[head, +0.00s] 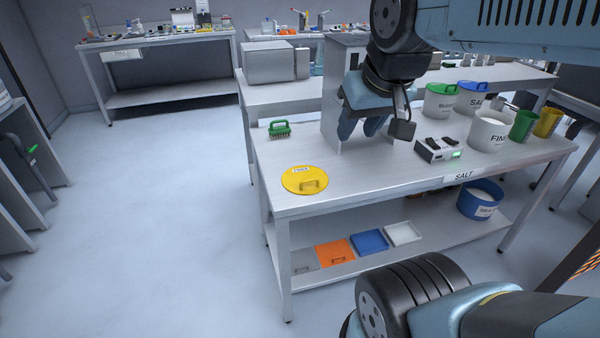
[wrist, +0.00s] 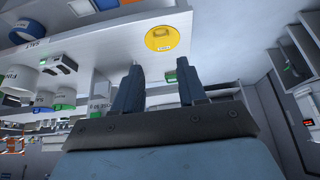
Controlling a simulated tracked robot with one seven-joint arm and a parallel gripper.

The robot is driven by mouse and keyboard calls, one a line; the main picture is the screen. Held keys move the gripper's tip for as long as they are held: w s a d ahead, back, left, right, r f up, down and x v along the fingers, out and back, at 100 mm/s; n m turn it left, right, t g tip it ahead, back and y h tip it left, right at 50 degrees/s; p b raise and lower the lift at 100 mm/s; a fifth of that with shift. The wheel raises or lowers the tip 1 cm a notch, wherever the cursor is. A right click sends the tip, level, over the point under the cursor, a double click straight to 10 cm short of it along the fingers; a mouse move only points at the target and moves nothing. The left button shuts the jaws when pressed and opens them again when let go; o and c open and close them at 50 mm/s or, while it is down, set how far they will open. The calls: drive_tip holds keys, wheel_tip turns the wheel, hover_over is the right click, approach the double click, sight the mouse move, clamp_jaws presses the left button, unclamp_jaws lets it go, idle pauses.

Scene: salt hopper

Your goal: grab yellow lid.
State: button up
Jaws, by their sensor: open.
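The yellow lid (head: 304,180) is a flat round disc with a raised handle and a white label. It lies at the front left of the metal table (head: 380,185). My gripper (head: 358,128) is above the table, up and to the right of the lid, apart from it, with its fingers pointing down. In the wrist view the lid (wrist: 165,38) shows whole, beyond the fingertips. My gripper (wrist: 158,75) is open there, with nothing between its two fingers.
A small scale-like device (head: 438,150) and a white bin (head: 488,134) are to the right. The tabletop around the lid is clear.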

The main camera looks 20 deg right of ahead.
drive_tip(key=w+a+f+n+g+h, duration=0.2)
drive_tip(key=w+f+n+g+h, duration=0.15)
drive_tip(key=w+f, duration=0.4)
drive_tip(key=w+a+f+n+g+h, duration=0.25)
drive_tip(key=w+f+n+h, duration=0.2)
drive_tip(key=w, duration=0.55)
drive_tip(key=n+t+h, duration=0.1)
drive_tip(key=n+h, duration=0.5)
drive_tip(key=n, duration=0.2)
approach(306, 181)
drive_tip(key=x, duration=0.2)
drive_tip(key=f+x, duration=0.1)
drive_tip(key=x, duration=0.2)
drive_tip(key=shift+w+a, duration=0.1)
drive_tip(key=shift+r+x, duration=0.15)
drive_tip(key=shift+x, duration=1.2)
drive_tip(key=shift+r+x, duration=0.1)
drive_tip(key=shift+x, duration=1.2)
drive_tip(key=shift+w, duration=0.15)
drive_tip(key=shift+c, duration=0.5)
clamp_jaws()
